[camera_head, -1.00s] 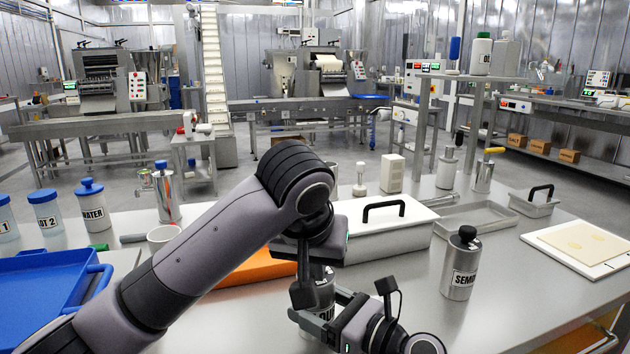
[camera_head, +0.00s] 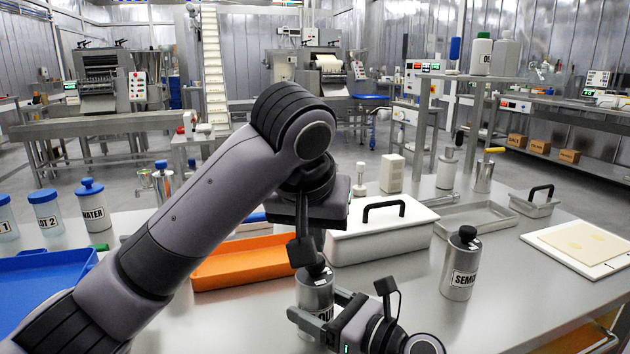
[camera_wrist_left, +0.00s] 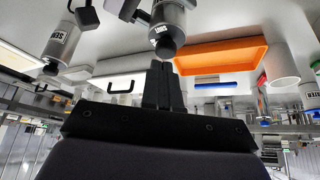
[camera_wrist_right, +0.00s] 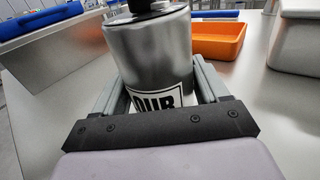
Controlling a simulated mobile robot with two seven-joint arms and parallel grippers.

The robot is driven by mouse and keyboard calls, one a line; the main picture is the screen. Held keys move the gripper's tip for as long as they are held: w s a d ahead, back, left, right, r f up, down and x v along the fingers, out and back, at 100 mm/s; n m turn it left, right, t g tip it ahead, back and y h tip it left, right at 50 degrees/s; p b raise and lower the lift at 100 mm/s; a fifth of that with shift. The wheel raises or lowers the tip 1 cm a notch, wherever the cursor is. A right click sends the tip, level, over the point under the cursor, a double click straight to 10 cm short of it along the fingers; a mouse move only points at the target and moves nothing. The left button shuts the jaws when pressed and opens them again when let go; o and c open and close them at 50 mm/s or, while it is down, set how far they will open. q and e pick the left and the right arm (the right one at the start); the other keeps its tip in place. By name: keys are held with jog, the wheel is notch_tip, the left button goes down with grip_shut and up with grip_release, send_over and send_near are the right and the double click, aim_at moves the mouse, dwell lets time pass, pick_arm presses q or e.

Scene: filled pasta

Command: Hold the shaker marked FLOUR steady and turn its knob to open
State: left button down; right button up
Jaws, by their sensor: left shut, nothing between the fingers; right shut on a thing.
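The FLOUR shaker (camera_head: 316,292) is a steel cylinder with a dark top knob (camera_head: 315,267), upright near the front middle of the table. Its label is partly covered in the head view; the right wrist view shows the letters "OUR" on the shaker (camera_wrist_right: 150,50). My right gripper (camera_wrist_right: 158,90) is shut around its body, one finger on each side. My left gripper (camera_wrist_left: 164,78) is shut and empty, pointing down just above the knob, which the left wrist view shows beyond the fingertips (camera_wrist_left: 166,48). Whether they touch is unclear. In the head view my left fingertips are mostly hidden.
A second shaker marked SEMO (camera_head: 461,265) stands to the right. Behind are an orange tray (camera_head: 240,262) and a white lidded box (camera_head: 380,238) with a black handle. A blue tray (camera_head: 40,290) lies left.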

aim_at(313, 283)
pick_arm(q)
jog(key=shift+r, duration=0.25)
pick_arm(e)
jog(key=shift+d, duration=0.1)
pick_arm(q)
jog(key=shift+w+a+f, duration=0.1)
jog(key=shift+a+f, duration=0.1)
jog(key=shift+f, duration=0.8)
jog(key=shift+w+a+f, duration=0.1)
jog(key=shift+a+f, duration=0.05)
jog(key=shift+f, duration=0.9)
jog(key=shift+w+a+f, duration=0.1)
jog(key=shift+a+f, duration=0.1)
jog(key=shift+f, duration=0.8)
jog(key=shift+w, duration=0.2)
jog(key=shift+d, duration=0.2)
pick_arm(e)
jog(key=shift+s, duration=0.1)
pick_arm(q)
jog(key=shift+s, duration=0.45)
notch_tip(313, 283, up, 6)
